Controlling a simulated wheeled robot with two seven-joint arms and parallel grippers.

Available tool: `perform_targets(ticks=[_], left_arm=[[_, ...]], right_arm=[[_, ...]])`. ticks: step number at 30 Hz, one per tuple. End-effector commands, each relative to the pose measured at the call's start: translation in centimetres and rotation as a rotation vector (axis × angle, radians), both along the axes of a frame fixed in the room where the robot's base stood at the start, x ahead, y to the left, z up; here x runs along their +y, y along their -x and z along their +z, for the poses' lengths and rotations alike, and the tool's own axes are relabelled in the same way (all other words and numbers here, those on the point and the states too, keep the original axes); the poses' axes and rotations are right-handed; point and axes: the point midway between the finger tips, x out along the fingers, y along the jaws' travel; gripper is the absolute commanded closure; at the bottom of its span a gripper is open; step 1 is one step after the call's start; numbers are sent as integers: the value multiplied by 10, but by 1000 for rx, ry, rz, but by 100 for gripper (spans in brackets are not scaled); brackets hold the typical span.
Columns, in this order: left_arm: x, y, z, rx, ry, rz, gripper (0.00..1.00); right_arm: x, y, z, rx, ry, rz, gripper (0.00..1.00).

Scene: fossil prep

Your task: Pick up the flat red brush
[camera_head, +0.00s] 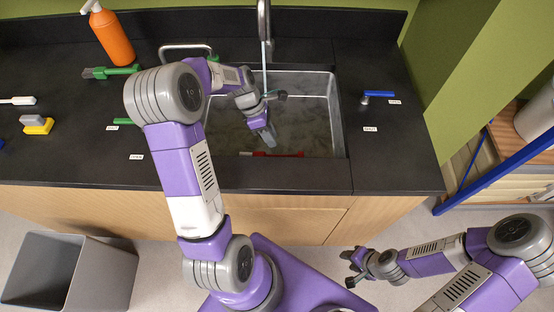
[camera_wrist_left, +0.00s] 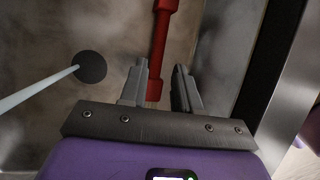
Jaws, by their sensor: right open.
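My left gripper (camera_head: 268,139) is down in the sink beside the brush. In the wrist view my left gripper (camera_wrist_left: 158,85) is open, with the handle's end between its fingers, nearer the left one. My right gripper (camera_head: 352,268) is open and empty, low in front of the counter.
The steel sink (camera_head: 338,125) has walls close around my left gripper. A faucet (camera_head: 264,20) pours a thin stream towards the drain (camera_wrist_left: 90,66). An orange bottle (camera_head: 112,38), a green brush (camera_head: 112,71) and a blue-handled tool (camera_head: 379,94) are on the counter.

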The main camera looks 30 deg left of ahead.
Motion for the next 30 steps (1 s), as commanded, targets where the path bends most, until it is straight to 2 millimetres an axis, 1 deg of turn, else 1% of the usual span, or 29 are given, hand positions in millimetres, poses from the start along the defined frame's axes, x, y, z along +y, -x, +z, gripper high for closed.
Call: perform_targets(ticks=[1, 3, 7, 16, 21, 24, 30], left_arm=[[0, 0, -13, -1, -1, 0, 68], [0, 0, -18, -1, -1, 0, 68], [-2, 0, -26, 0, 0, 0, 68], [-14, -2, -51, 1, 1, 0, 68], [-24, -4, -76, 1, 1, 0, 68], [-30, -5, -86, 1, -1, 0, 68], [-31, -5, -88, -1, -2, 0, 68]], right_arm=[[0, 1, -13, 1, 0, 0, 57], [0, 1, -17, 1, 0, 0, 57], [0, 0, -22, 0, 0, 0, 57], [0, 0, -33, 0, 0, 0, 57], [0, 0, -47, 0, 0, 0, 57], [0, 0, -51, 0, 0, 0, 57], [0, 0, -50, 0, 0, 0, 57]])
